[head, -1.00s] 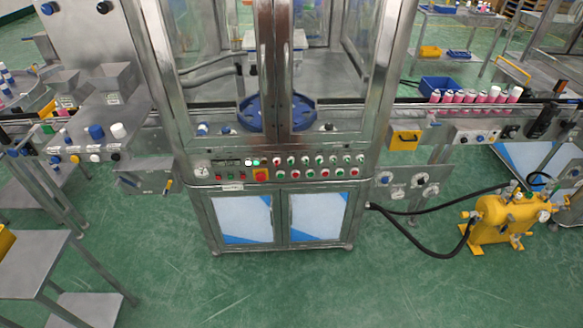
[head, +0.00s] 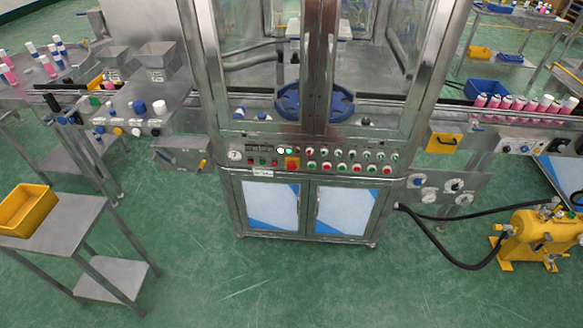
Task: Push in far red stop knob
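The crimping machine's control panel (head: 330,158) runs across the front of the steel cabinet, above two lower doors. A large red stop knob on an orange-yellow square (head: 292,163) sits left of the panel's middle. Several small red and green buttons in white rings (head: 345,162) fill the panel to its right. Smaller red and green buttons (head: 262,161) sit to its left, under a small display row. I cannot tell from this view which knob counts as the far one, or whether any is pushed in. Neither of my grippers is in view.
A steel table with a yellow bin (head: 26,209) stands at the left front. A yellow tank (head: 542,240) with black hoses stands at the right. Conveyors with pink bottles (head: 520,103) extend from the machine. The green floor (head: 300,285) before the cabinet is clear.

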